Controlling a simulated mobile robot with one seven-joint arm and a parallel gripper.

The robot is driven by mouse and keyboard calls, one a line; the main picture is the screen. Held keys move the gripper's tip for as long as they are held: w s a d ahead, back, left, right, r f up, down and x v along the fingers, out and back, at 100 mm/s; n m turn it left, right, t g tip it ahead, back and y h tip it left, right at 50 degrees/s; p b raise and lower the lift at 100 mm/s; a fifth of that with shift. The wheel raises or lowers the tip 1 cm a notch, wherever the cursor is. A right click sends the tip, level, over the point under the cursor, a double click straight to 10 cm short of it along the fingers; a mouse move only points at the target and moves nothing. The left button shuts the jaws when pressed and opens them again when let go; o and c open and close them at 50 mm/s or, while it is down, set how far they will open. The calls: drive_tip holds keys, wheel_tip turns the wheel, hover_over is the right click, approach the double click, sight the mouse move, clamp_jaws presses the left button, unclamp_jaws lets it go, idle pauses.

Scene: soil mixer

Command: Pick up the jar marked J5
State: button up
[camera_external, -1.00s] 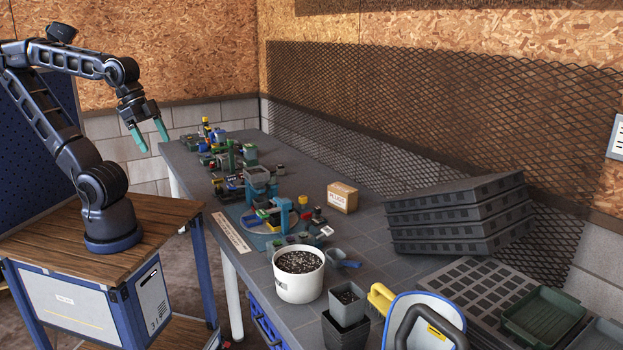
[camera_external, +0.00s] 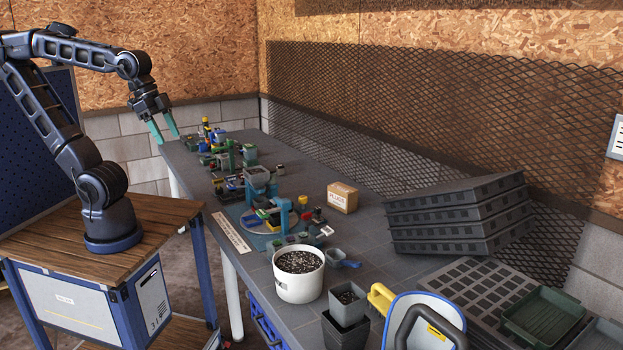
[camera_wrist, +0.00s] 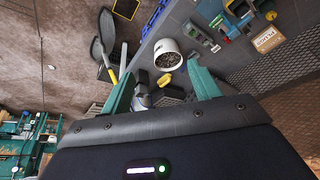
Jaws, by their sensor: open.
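No marking J5 can be read in either view, so I cannot tell which item is that jar. Several small pots and blocks in green, blue, yellow and black (camera_external: 222,158) are clustered at the far left part of the bench; they are too small to tell apart. My gripper (camera_external: 170,139) is open and empty, high up by the bench's far left end, left of this cluster in the external view. In the wrist view my gripper (camera_wrist: 160,66) shows two teal fingers spread wide with nothing held between them.
The grey bench (camera_external: 375,238) carries a blue-grey stand (camera_external: 259,177), a white bucket of soil mix (camera_external: 299,283), a cardboard box (camera_external: 342,198) and stacked black trays (camera_external: 455,215). A wire mesh (camera_external: 430,120) lines the back. Bare bench surface lies around the box.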

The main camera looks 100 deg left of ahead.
drive_tip(key=w+a+r+n+y, duration=0.1)
drive_tip(key=w+a+r+n, duration=0.1)
drive_tip(key=w+a, duration=1.75)
drive_tip(key=w+a+f, duration=0.2)
drive_tip(key=a, duration=0.6)
drive_tip(key=w+a+f+n+g, duration=0.1)
drive_tip(key=a+f, duration=0.1)
drive_tip(key=a, duration=0.6)
drive_tip(key=w+a+f, duration=0.2)
drive_tip(key=a+f, duration=0.1)
drive_tip(key=a, duration=0.5)
drive_tip(key=n+y, duration=0.2)
drive_tip(key=n, duration=0.2)
hover_over(279, 166)
drive_tip(key=s+d, duration=0.2)
drive_tip(key=s, duration=0.1)
wheel_tip(279, 166, down, 30)
drive_tip(key=r, duration=0.1)
drive_tip(key=shift+h, duration=0.3)
drive_tip(key=x, duration=1.1)
drive_tip(key=shift+s+a, duration=0.15)
drive_tip(key=shift+s, duration=0.1)
